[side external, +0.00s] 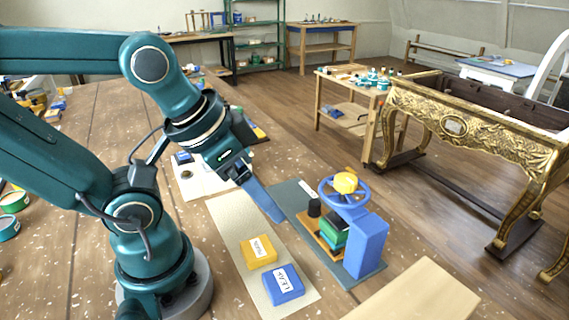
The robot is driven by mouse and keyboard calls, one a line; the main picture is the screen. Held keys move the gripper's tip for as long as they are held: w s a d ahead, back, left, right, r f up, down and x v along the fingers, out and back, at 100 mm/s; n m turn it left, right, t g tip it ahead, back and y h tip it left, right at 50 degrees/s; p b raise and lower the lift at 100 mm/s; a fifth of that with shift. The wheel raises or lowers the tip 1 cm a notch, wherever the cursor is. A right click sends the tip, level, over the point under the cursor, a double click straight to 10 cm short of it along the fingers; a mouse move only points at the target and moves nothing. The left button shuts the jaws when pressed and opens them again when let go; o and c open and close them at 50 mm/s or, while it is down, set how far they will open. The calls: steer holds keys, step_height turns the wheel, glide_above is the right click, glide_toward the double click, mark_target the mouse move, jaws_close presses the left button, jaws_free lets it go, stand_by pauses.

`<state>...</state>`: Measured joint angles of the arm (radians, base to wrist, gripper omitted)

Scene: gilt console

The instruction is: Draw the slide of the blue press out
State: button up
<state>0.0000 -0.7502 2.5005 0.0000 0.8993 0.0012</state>
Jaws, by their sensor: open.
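The blue press (367,247) stands on a dark grey base plate (346,272) right of centre. It has a blue handwheel with a yellow hub (345,183) on top. Its orange-brown slide (322,246) lies under the wheel, carrying a green block (333,234). A black knob (314,207) stands at the slide's far-left end. My gripper (272,210) is open and empty, its long blue fingers pointing down and right. In the picture it is left of the knob, apart from it. Its height above the table is hard to tell.
A yellow labelled box (259,252) and a blue box marked LEAF (283,285) lie on a cream mat (228,225) in front of the press. A pale board (420,296) lies at the lower right. The gilt console (480,128) stands beyond the table.

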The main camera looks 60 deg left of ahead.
stand_by(0.4)
steer(key=shift+c, duration=1.2)
steer(key=w+a+r+n+g, duration=0.2)
steer(key=w+a+r+g, duration=0.1)
steer(key=w+r, duration=0.5)
steer(key=n+g, duration=0.1)
steer(key=g, duration=0.2)
glide_above(315, 202)
step_height(315, 202, down, 3)
step_height(315, 202, down, 18)
steer(key=shift+f, duration=0.1)
jaws_close()
stand_by(1.1)
